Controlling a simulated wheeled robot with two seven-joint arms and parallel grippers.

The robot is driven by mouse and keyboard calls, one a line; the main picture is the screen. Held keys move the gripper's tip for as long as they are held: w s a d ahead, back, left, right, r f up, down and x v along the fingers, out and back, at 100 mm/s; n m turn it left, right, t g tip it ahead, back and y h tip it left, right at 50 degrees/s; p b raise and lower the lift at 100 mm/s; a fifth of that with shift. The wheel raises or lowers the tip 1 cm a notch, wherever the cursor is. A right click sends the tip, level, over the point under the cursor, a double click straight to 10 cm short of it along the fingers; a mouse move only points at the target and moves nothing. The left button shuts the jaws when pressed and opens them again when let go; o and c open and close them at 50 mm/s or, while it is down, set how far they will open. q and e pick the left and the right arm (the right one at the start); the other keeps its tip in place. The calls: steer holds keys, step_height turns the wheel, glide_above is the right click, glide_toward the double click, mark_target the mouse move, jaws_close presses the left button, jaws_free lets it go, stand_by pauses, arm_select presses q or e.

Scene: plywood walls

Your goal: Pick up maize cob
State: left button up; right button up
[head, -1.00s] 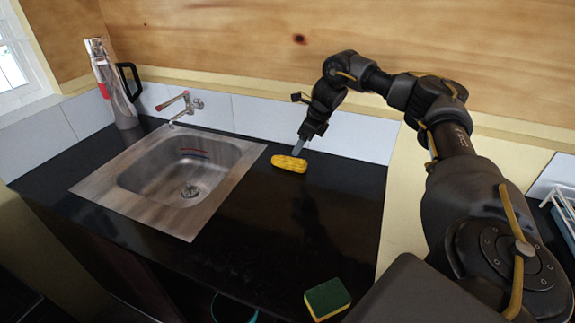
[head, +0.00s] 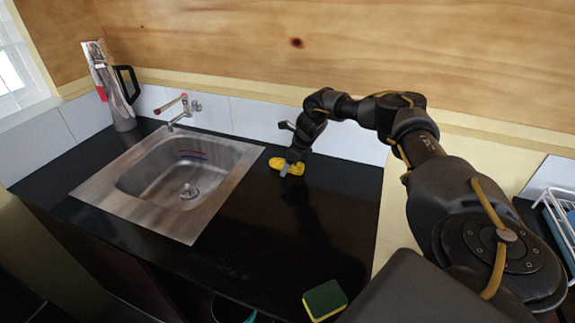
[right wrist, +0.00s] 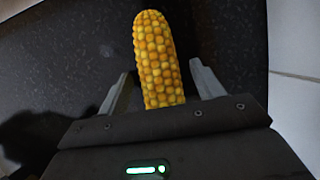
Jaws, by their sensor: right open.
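The yellow maize cob (head: 276,164) lies on the black counter to the right of the sink. In the right wrist view the cob (right wrist: 157,55) points away from the gripper, with its near end between the two fingers. My right gripper (head: 287,168) is down at the cob, and in the head view a fingertip covers part of it. In the right wrist view the right gripper (right wrist: 160,85) is open, with a finger on each side of the cob and a gap on both sides. My left gripper is not in view.
A steel sink (head: 150,215) with a tap (head: 181,110) is left of the cob. A tall flask (head: 113,90) stands in the back left corner. A green and yellow sponge (head: 325,299) lies near the front edge. A white rack (head: 560,222) is at the right. The tiled wall is close behind the cob.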

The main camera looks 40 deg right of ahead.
steer(key=shift+s, duration=0.1)
steer(key=c, duration=1.1)
steer(key=shift+r, duration=0.1)
